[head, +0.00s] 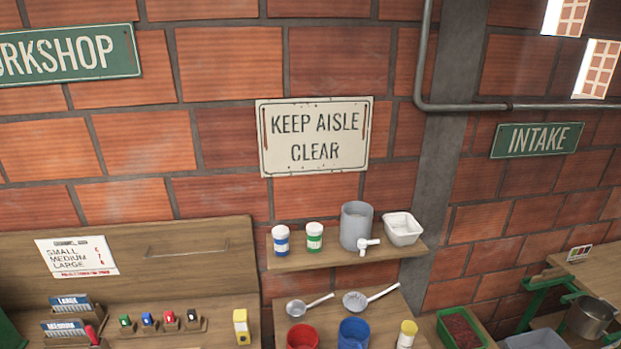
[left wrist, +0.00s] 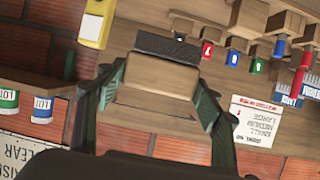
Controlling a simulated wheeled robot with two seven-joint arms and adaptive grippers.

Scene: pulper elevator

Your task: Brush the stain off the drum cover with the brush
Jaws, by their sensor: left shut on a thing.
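My left gripper (left wrist: 161,82) shows in the left wrist view, with one dark green finger on each side of a brush (left wrist: 165,70). It is shut on the brush, which has a pale wooden block and a dark strip at its far side that looks like bristles. The brush seems clear of the bench behind it. Neither gripper shows in the head view, and my right gripper is in neither view. I see no drum cover and no stain in these frames.
A wall shelf (head: 290,262) holds jars, a grey container (head: 356,226) and a white tub (head: 402,229). Below are scoops, a red cup (head: 302,337) and a blue cup (head: 353,333). Small coloured items (head: 147,320) and a yellow object (head: 241,327) stand on the left bench.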

